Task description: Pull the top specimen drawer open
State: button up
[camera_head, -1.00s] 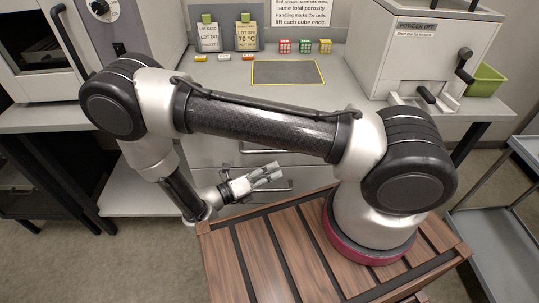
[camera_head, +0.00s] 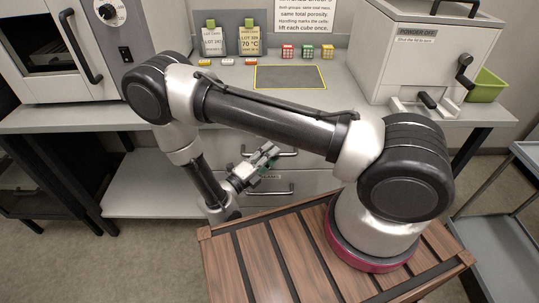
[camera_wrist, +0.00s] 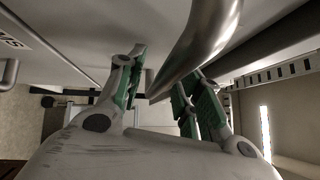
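The top specimen drawer (camera_head: 225,146) is a grey front under the bench, partly hidden by my arm, and looks closed. In the wrist view the metal handle (camera_wrist: 203,40) is large and close. It runs into the space between the two green-padded fingers of my gripper (camera_wrist: 163,75). The fingers are apart, one on either side of the handle's end. I cannot tell whether either finger touches it.
A lower drawer handle (camera_head: 272,192) sits below my gripper. The bench top (camera_head: 230,78) carries small coloured cubes (camera_head: 307,52), lot cards (camera_head: 250,40) and a grey mat (camera_head: 290,77). The powder-off box (camera_head: 405,60) stands at right. My wooden-slatted base is in front.

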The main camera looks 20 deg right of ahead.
jog(key=shift+d, duration=0.1)
grip_shut()
